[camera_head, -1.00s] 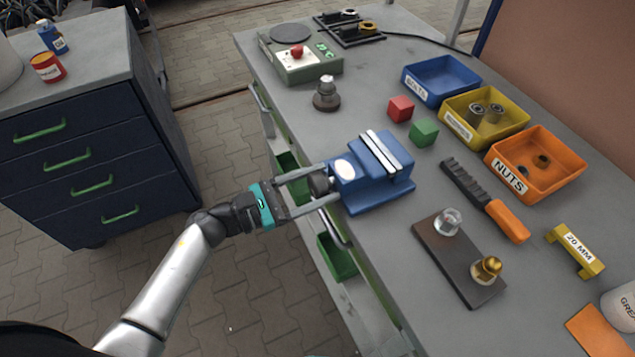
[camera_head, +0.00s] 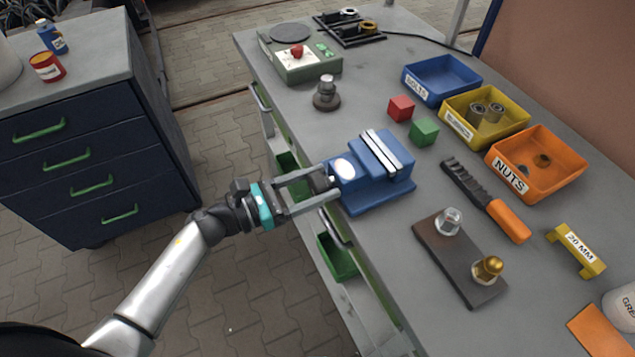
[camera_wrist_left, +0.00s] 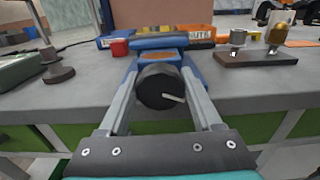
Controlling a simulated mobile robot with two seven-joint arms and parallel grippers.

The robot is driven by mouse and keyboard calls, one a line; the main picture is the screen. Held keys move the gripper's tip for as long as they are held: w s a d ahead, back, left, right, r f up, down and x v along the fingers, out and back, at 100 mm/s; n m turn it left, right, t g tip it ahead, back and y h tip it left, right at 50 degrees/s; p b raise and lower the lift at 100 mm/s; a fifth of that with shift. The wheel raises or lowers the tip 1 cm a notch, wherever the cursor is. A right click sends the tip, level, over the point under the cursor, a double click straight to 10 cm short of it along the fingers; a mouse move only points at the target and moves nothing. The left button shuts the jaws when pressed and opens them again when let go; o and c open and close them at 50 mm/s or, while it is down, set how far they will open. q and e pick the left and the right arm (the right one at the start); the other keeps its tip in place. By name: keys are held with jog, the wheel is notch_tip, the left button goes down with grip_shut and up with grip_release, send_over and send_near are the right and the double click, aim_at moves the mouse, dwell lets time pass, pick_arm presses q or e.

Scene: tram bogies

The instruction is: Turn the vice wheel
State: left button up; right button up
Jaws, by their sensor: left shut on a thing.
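The blue vice (camera_head: 377,172) stands at the near edge of the grey workbench. It also shows in the left wrist view (camera_wrist_left: 161,56). Its dark round wheel (camera_wrist_left: 160,87) faces my left gripper and has a pale mark pointing to the lower right. My left gripper (camera_head: 328,185) reaches in from the left, its two fingers shut on the wheel from either side. In the head view the fingers mostly hide the wheel. My right gripper is in neither view.
On the bench are a red cube (camera_head: 401,108), a green cube (camera_head: 424,132), a blue bin (camera_head: 441,95), an orange bin (camera_head: 566,185) and a dark plate (camera_head: 445,262) with two fittings. A green-handled drawer cabinet (camera_head: 90,150) stands left, with paved floor between.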

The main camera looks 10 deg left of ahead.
pick_arm(q)
jog(key=shift+n, duration=1.9)
jog(key=o, duration=1.4)
jog(key=shift+a, duration=0.1)
jog(key=b+v, duration=0.1)
jog(key=v, duration=1.4)
jog(key=shift+a, duration=0.1)
